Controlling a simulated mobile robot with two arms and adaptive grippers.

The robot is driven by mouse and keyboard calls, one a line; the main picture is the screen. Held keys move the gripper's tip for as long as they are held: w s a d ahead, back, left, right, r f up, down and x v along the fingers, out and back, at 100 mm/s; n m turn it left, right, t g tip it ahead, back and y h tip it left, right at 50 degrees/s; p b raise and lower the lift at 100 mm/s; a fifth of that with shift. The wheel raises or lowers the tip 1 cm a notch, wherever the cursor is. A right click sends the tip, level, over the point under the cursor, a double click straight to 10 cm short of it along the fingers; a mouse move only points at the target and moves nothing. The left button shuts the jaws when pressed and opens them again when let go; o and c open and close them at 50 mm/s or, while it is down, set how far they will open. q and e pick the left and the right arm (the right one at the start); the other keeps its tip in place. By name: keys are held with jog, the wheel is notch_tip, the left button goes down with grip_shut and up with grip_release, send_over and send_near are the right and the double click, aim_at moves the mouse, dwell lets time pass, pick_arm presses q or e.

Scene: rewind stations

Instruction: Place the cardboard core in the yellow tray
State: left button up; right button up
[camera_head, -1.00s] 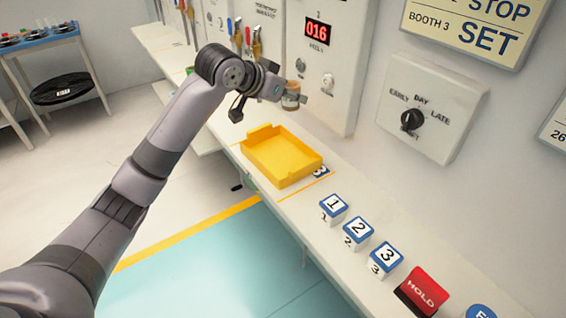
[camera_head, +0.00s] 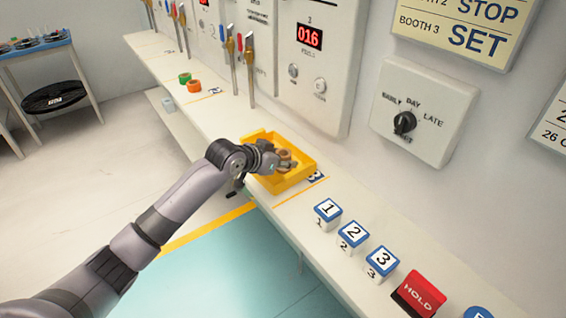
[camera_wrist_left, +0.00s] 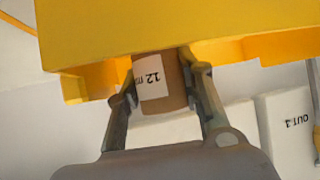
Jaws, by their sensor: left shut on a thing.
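The yellow tray (camera_head: 293,182) sits on the long pale counter. Its yellow side also fills the upper part of the left wrist view (camera_wrist_left: 110,28). My left gripper (camera_head: 280,162) is at the tray, within its outline in the head view. It is shut on the brown cardboard core (camera_head: 285,154). In the left wrist view the core (camera_wrist_left: 175,82) sits between both fingers, with a white label reading 12 m, and one end meets the yellow edge. Whether the core touches the tray floor I cannot tell. My right gripper is not in view.
Blue-topped numbered blocks (camera_head: 352,233) and a red HOLD block (camera_head: 418,294) stand on the counter to the right of the tray. Green and orange rings (camera_head: 188,81) lie farther back on the left. A wall panel reading 016 (camera_head: 310,37) rises behind the counter.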

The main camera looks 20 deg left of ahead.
pick_arm(q)
jog(key=shift+f, duration=0.45)
jog(key=shift+f, duration=0.15)
jog(key=o, duration=0.7)
jog(key=v, duration=1.2)
